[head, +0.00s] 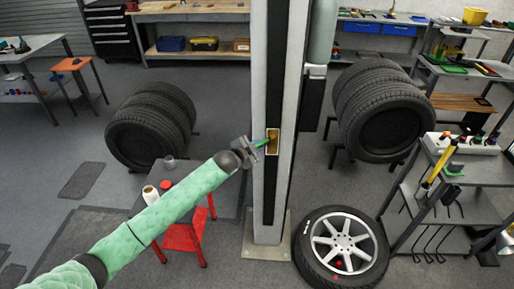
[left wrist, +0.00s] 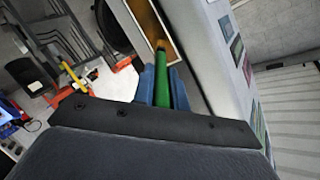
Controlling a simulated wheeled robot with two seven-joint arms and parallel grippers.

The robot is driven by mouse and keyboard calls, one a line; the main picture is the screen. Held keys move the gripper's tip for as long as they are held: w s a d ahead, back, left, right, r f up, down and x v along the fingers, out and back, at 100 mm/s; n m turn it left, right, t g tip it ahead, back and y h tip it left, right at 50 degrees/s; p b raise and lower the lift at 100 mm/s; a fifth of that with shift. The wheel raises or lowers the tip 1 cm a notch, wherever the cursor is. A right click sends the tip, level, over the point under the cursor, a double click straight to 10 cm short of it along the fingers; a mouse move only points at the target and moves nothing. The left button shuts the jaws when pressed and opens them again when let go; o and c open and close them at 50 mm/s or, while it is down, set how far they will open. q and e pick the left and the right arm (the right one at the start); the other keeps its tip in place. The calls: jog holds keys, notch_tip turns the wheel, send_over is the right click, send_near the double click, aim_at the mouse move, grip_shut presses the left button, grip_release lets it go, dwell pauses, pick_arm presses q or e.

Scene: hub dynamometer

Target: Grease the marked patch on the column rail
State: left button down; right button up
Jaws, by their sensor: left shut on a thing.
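The tall pale column (head: 258,200) carries a dark vertical rail (head: 271,75). The marked patch (head: 272,148) on the rail is a small upright rectangle with a pale yellowish border; its brown inside shows in the left wrist view (left wrist: 148,22). My left gripper (head: 257,143) is just left of the patch, shut on a green-handled brush (left wrist: 164,86). The blue fingers stand on both sides of the handle. The brush's tan tip (left wrist: 160,45) points at the patch and overlaps its lower part in the wrist view. I cannot tell whether it touches. My right gripper is out of view.
A red stool (head: 184,238) stands left of the column base, below my left arm. A wheel (head: 342,248) lies at the base's right. Tyre stacks (head: 152,122) (head: 384,110) stand on both sides. A grey shelf unit (head: 470,205) is at right.

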pick_arm(q)
jog(key=shift+r+p, duration=0.7)
jog(key=shift+r, duration=1.15)
jog(key=shift+f, duration=0.1)
notch_tip(320, 180, down, 11)
jog(key=b, duration=0.5)
jog(key=shift+b, duration=0.3)
notch_tip(320, 180, down, 3)
jog(key=shift+f+b, duration=0.15)
jog(key=shift+b, duration=0.6)
jog(key=shift+s, duration=0.1)
